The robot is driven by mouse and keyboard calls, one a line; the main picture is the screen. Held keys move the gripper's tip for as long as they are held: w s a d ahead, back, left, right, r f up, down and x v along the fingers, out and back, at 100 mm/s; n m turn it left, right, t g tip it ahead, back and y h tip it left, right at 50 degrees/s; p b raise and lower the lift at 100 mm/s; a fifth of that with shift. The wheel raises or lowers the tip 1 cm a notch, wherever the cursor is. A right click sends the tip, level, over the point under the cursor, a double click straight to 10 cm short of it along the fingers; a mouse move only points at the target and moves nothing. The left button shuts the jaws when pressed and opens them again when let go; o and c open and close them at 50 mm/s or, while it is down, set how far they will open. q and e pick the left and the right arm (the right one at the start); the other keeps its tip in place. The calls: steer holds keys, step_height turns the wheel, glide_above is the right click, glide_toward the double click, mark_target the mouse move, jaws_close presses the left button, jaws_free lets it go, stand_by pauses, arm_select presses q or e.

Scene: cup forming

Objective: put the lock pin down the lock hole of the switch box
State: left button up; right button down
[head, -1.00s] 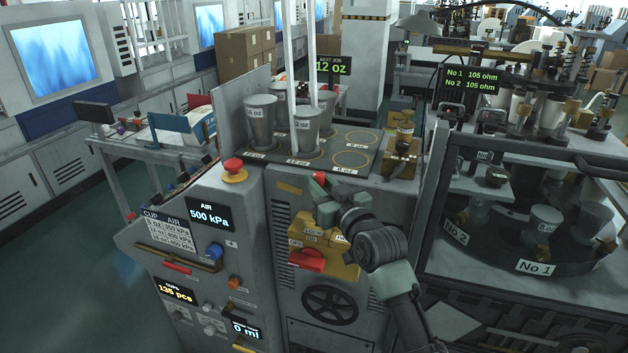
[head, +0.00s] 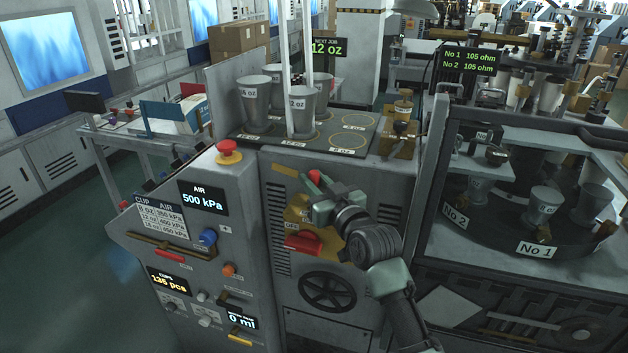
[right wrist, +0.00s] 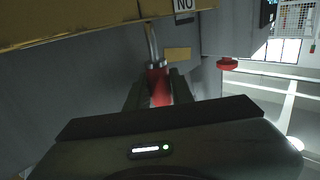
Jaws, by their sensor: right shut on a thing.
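The yellow switch box (head: 293,213) with its red handle (head: 303,241) is on the front of the grey machine. My right gripper (head: 316,192) is in front of the box's upper part and hides much of it, including the lock hole. It is shut on the lock pin, whose red grip (head: 314,176) shows at the fingertips. In the right wrist view the red grip (right wrist: 158,88) sits between the fingers, and its metal shank (right wrist: 152,45) reaches toward the yellow box edge (right wrist: 70,22). Whether the shank touches or enters the hole cannot be told. My left gripper is not in view.
A black handwheel (head: 328,291) is below the switch box. A red mushroom button (head: 228,152) is on the machine's top left. Metal cups (head: 254,101) stand on the dark top plate. A glazed turntable cabinet (head: 530,220) is close on the right.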

steer(key=shift+f+b, duration=0.75)
steer(key=shift+f, duration=0.75)
steer(key=c, duration=1.1)
jaws_free()
steer(key=shift+c, duration=0.2)
steer(key=b+v, duration=0.1)
steer(key=v, duration=0.7)
steer(key=shift+b, duration=0.35)
